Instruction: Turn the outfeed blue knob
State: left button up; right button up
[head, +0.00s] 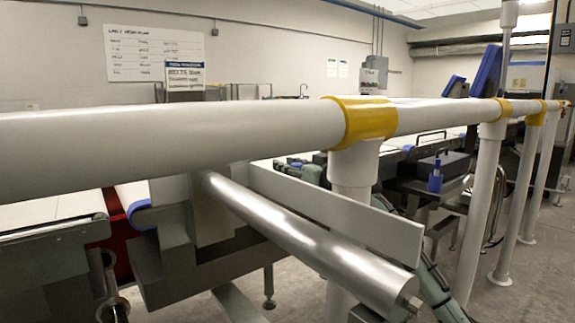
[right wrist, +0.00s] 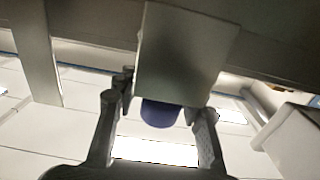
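The blue knob (right wrist: 160,113) shows in the right wrist view as a dark blue rounded shape at the lower edge of a grey block (right wrist: 185,55). My right gripper (right wrist: 160,120) is open, with one finger on each side of the knob. A gap shows between the knob and each finger, so I see no grip. In the head view my right gripper (head: 283,166) is small and partly hidden behind the white rail and a grey plate. I cannot make out the knob there. My left gripper is not in view.
A thick white rail (head: 160,137) with yellow fittings (head: 362,120) crosses the head view in front of the machine. A metal roller (head: 310,245) and a flat grey plate (head: 335,213) lie below it. A blue bottle (head: 435,180) stands at right. Bare floor shows at lower right.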

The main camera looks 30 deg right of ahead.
jog(key=shift+s, duration=0.1)
jog(key=s, duration=0.7)
jog(key=shift+s+d, duration=0.15)
jog(key=shift+d, duration=0.1)
